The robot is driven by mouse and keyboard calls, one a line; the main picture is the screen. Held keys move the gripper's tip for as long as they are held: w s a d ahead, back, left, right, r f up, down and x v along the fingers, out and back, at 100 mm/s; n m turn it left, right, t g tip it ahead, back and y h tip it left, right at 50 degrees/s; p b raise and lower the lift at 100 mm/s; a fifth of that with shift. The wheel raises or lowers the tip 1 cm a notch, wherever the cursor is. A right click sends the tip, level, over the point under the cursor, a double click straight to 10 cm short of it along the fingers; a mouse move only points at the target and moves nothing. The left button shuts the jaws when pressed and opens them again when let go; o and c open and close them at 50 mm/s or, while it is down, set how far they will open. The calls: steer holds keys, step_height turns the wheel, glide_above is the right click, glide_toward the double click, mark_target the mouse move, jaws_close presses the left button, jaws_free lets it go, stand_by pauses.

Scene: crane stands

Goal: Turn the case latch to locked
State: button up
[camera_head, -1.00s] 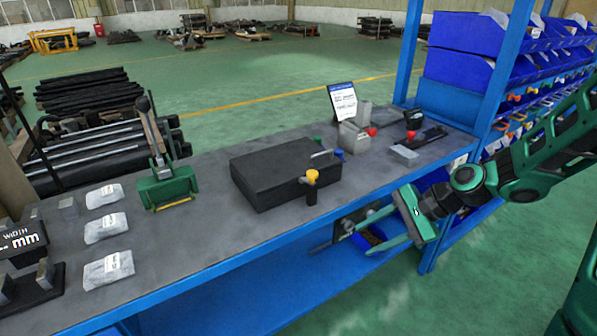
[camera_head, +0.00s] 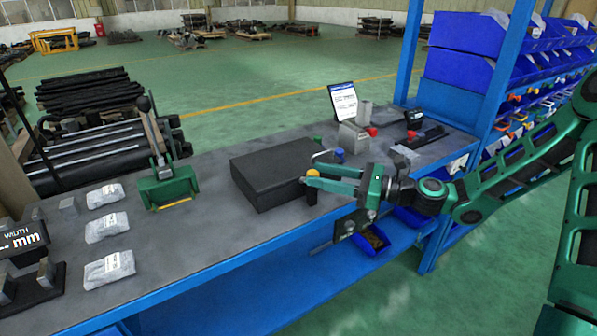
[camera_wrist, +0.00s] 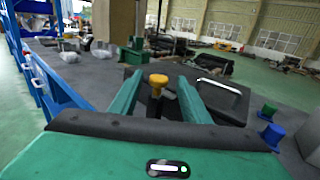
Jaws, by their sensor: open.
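A black case (camera_head: 268,172) lies on the grey workbench with a silver handle on its right side. Its latch, a yellow-topped knob (camera_head: 313,173), is at the case's front right corner. My green gripper (camera_head: 308,175) has come in from the right and its fingers reach to the knob. In the wrist view the yellow knob (camera_wrist: 158,80) stands between the two open fingers (camera_wrist: 160,92), with a visible gap on each side. The silver handle (camera_wrist: 219,86) shows to the right of the fingers. The latch's lower part is partly hidden by my gripper.
Blue and green knobs (camera_wrist: 270,122) stand right of the case in the wrist view. A sign (camera_head: 343,101) and metal blocks (camera_head: 353,137) stand behind. A green clamp-like tool (camera_head: 168,188) and several bags (camera_head: 107,227) are left. Bench between is clear.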

steer(key=x, duration=0.6)
steer(key=shift+a, duration=0.25)
steer(key=shift+w, duration=0.1)
steer(key=c, duration=1)
